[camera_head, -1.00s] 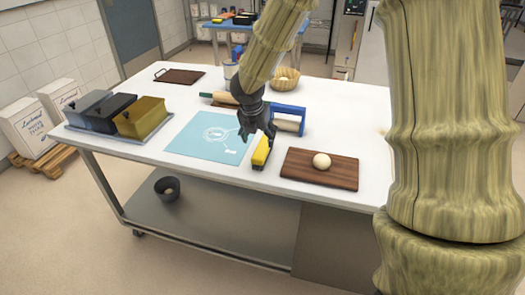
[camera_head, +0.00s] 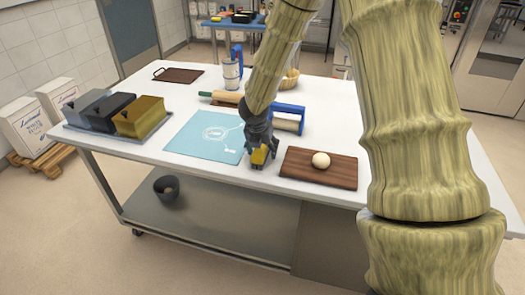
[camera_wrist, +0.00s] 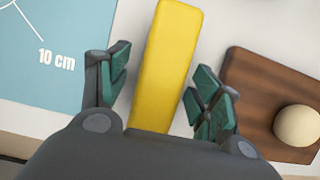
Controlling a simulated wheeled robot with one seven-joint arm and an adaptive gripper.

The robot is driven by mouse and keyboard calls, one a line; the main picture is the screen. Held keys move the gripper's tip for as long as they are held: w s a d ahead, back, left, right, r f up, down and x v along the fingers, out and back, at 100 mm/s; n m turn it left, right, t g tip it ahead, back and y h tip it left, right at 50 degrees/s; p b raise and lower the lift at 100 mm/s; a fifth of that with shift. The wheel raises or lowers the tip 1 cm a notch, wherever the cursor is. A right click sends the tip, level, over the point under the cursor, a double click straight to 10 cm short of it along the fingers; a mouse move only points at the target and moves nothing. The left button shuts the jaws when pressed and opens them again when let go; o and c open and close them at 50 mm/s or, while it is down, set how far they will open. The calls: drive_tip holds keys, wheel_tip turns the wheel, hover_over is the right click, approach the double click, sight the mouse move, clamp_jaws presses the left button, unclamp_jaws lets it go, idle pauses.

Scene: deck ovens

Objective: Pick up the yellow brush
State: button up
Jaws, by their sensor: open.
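The yellow brush (camera_head: 258,157) lies on the white table near its front edge, between the blue mat and the wooden board. In the wrist view the yellow brush (camera_wrist: 166,62) runs lengthwise between the fingers. My gripper (camera_head: 260,148) is right over the brush and hides part of it in the head view. The near end of the brush is hidden behind the gripper body.
The light blue mat (camera_head: 205,137) lies to the left. A dark wooden board (camera_head: 335,172) with a dough ball (camera_head: 321,160) sits close on the right. A blue-handled roller (camera_head: 289,119) and a rolling pin (camera_head: 221,98) lie behind. Lidded tins (camera_head: 139,117) stand at the left.

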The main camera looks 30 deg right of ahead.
drive_tip(key=c, duration=1.2)
drive_tip(key=shift+r, duration=0.1)
drive_tip(key=shift+c, duration=0.2)
drive_tip(key=shift+r, duration=0.7)
wheel_tip(320, 180, up, 2)
drive_tip(key=s+a+b, duration=0.2)
drive_tip(key=s+a, duration=0.2)
drive_tip(key=s, duration=0.3)
drive_tip(key=s+a+r+b, duration=0.1)
drive_tip(key=s+a, duration=0.2)
drive_tip(key=s, duration=0.4)
drive_tip(key=shift+a+r+b, duration=0.15)
drive_tip(key=shift+a+b, duration=0.2)
